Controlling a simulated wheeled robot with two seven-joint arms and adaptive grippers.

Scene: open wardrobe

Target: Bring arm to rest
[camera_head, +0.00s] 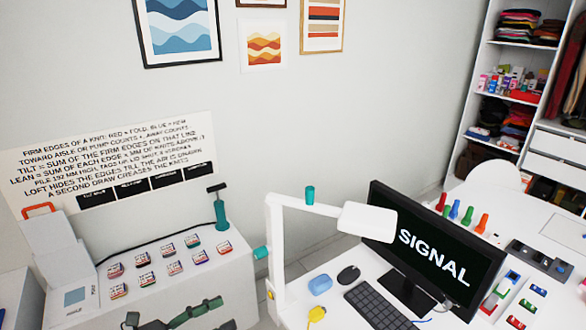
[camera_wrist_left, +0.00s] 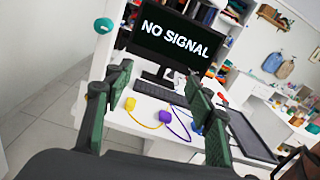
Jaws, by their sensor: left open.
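My left gripper (camera_head: 173,312) shows at the bottom of the head view, in front of the white counter (camera_head: 215,268). Its dark green fingers are spread apart. The left wrist view shows the same gripper (camera_wrist_left: 158,80) with a clear gap between its fingers and nothing held. Through that gap the desk with the keyboard (camera_wrist_left: 158,94) and monitor (camera_wrist_left: 178,42) shows farther off. My right gripper is in neither view.
The counter carries several small labelled packs (camera_head: 168,250) and a teal handled tool (camera_head: 220,212). A white jointed lamp (camera_head: 275,240) stands right of it, beside a desk with a monitor (camera_head: 430,245), keyboard (camera_head: 378,305) and mouse (camera_head: 348,274). An open wardrobe (camera_head: 545,135) stands far right.

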